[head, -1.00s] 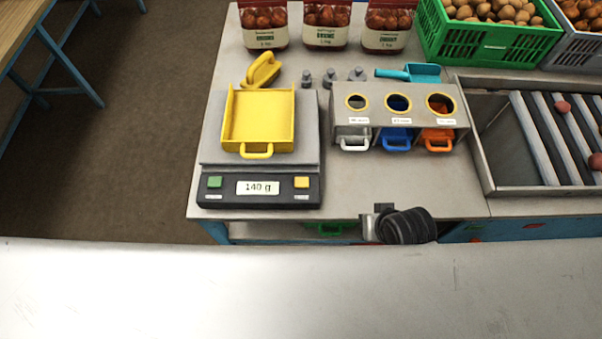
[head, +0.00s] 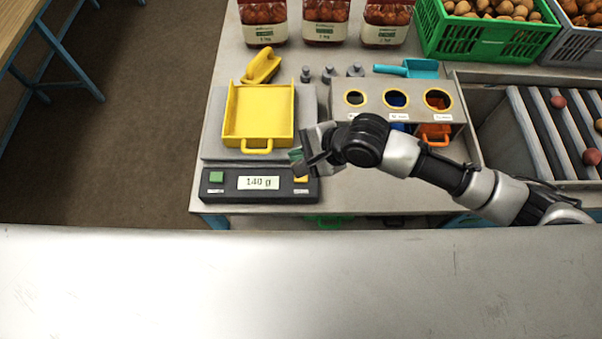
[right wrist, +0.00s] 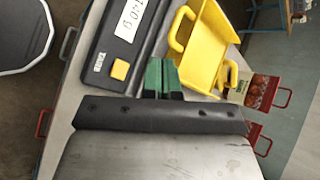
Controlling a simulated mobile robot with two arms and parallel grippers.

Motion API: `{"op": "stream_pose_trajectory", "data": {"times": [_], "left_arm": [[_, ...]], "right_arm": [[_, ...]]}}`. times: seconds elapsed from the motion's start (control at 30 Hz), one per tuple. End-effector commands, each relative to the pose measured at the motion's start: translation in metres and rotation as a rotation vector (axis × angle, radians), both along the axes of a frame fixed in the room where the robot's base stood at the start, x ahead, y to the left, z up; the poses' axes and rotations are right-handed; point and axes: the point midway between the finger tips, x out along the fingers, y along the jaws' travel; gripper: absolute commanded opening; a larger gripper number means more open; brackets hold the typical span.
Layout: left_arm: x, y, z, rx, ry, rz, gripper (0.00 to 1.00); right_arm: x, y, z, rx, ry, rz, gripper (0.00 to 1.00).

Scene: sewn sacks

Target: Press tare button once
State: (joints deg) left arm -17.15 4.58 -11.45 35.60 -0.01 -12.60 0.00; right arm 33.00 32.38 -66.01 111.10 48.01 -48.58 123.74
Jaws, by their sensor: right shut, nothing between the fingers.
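The scale (head: 230,190) stands on the table with a yellow pan (head: 258,112) on it, and its display (head: 258,183) reads 140 g. A green button (head: 216,177) is left of the display. A yellow button (head: 301,180) is right of it, partly hidden by my right gripper (head: 299,162). In the right wrist view the yellow button (right wrist: 120,69) shows in full, with a small label beside it. My right gripper's green fingertips (right wrist: 161,74) are together and empty, beside this button; contact with it is not seen. My left gripper is not in view.
A yellow scoop (head: 262,66), small grey weights (head: 328,74) and a teal scoop (head: 410,69) lie behind. A roller tray (head: 477,130) is at right.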

Motion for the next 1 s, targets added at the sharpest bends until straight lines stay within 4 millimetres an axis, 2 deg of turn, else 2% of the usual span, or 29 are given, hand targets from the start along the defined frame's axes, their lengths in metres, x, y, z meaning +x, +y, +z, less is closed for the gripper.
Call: {"op": "stream_pose_trajectory", "data": {"times": [0.17, 0.57, 0.77, 1.0], "left_arm": [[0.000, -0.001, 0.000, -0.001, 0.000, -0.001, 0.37], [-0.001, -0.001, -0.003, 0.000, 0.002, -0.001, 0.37], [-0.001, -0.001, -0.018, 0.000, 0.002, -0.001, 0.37], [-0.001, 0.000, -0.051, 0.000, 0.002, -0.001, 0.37]], "right_arm": [[0.006, -0.004, -0.002, 0.011, 0.055, -0.050, 0.00], [0.006, -0.004, -0.004, 0.012, 0.055, -0.051, 0.00], [0.006, -0.004, -0.015, 0.011, 0.052, -0.050, 0.00], [0.006, -0.004, -0.040, 0.010, 0.051, -0.050, 0.00]]}}
